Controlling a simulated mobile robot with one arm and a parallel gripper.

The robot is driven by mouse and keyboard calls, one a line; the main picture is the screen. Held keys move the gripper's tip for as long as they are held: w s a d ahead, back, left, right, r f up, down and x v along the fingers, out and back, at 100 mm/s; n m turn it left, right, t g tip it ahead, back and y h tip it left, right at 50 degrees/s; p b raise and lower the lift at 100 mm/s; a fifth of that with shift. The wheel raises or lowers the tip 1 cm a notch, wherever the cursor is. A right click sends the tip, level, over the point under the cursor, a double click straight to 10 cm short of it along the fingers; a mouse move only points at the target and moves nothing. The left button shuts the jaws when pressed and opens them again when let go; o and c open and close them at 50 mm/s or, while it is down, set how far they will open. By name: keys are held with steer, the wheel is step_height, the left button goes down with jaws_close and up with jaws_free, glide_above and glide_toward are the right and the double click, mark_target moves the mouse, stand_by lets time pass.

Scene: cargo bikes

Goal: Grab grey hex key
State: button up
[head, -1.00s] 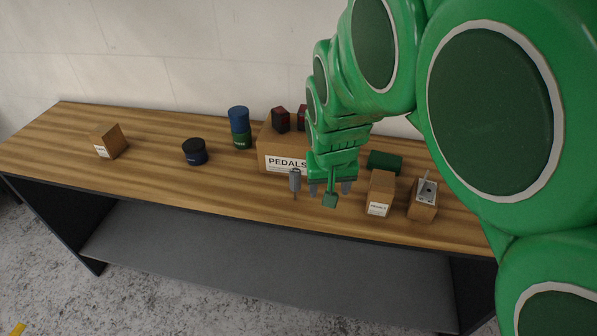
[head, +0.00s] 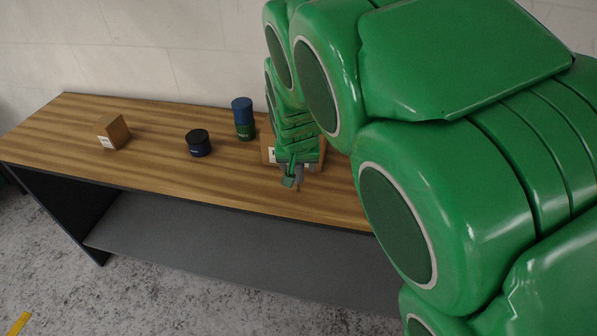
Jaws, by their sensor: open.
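My gripper (head: 296,170) is in the head view, in front of the cardboard box and over the front part of the bench. It is open. A small grey tool (head: 299,174) with a thin shaft pointing down shows right at my gripper's fingers, and it may be the grey hex key. The fingers and a green part of my gripper overlap it, so I cannot tell whether they touch it. Most of my gripper's far side is hidden.
A wooden workbench (head: 150,165) runs along the wall. A cardboard box (head: 268,152) stands behind my gripper. My arm hides the bench's right end.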

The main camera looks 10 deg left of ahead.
mark_target(298, 177)
steer(key=shift+x, duration=2.45)
steer(key=c, duration=1)
steer(key=shift+c, duration=0.2)
steer(key=shift+r, duration=0.1)
